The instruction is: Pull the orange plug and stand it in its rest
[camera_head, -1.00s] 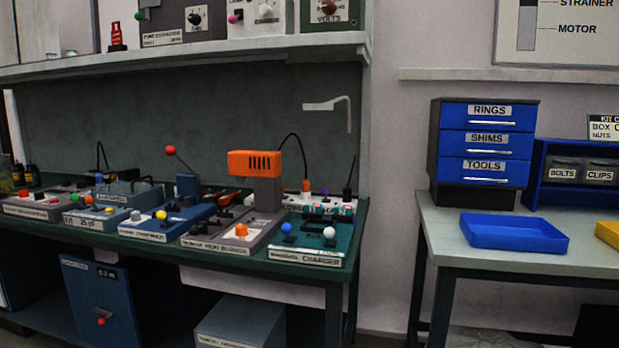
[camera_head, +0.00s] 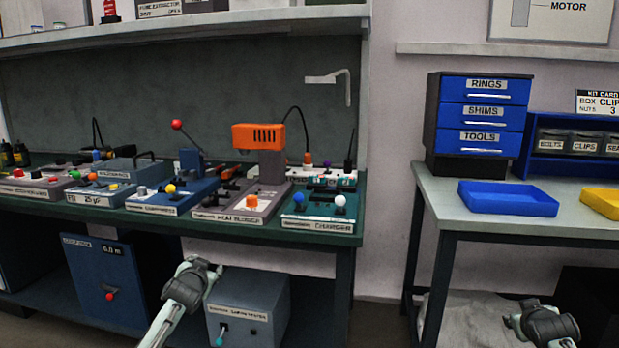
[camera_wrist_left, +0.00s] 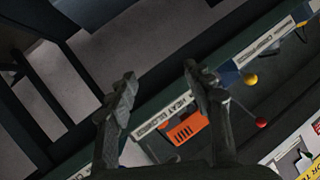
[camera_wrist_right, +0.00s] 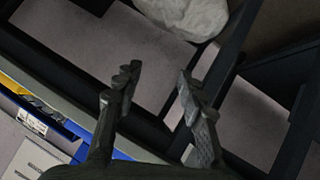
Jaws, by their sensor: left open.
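The orange plug (camera_head: 308,158) is small and upright in the head view, at the back right of the workbench. A black cord arches from it towards the orange-headed heat machine (camera_head: 259,136). It stands at a pale strip (camera_head: 322,173) with purple and black pieces beside it; I cannot tell how it is seated. I cannot make out the rest for certain. My left gripper (camera_wrist_left: 160,75) is open and empty, in front of and below the bench edge, far from the plug. My right gripper (camera_wrist_right: 157,75) is open and empty, low by the right-hand table.
The charger (camera_head: 318,208), with blue and white knobs, stands in front of the strip. Other devices fill the bench leftwards. A grey box (camera_head: 247,300) sits below. The right table (camera_head: 450,200) carries drawers (camera_head: 480,115) and a blue tray (camera_head: 508,198). A gap separates bench and table.

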